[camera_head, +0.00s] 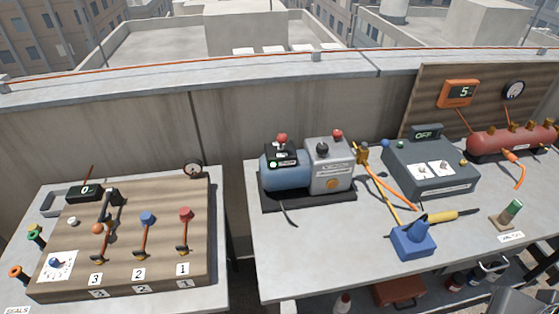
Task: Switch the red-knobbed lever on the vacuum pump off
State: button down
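The vacuum pump (332,179) stands on the right-hand table, with a blue motor body on the left and a grey block on the right, on a dark base. A red knob (282,138) stands up from the black switch box (284,156) on top of the blue part. A small greenish light shows on that box. A second red knob (337,134) sits on top of the grey block. The lever's exact tilt is too small to tell. My gripper is not in view; nothing touches the pump's knobs.
Right of the pump are a grey unit (433,177) reading OFF, orange and yellow hoses, a blue device (413,240) and a red manifold (505,138). The left table holds a wooden board (125,245) with numbered levers. A gap separates the tables; a parapet wall runs behind.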

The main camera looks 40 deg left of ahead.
aim_at(282, 139)
jog(key=k, duration=0.95)
jog(key=u, duration=2.05)
jog(key=i, duration=1)
jog(key=u, duration=0.05)
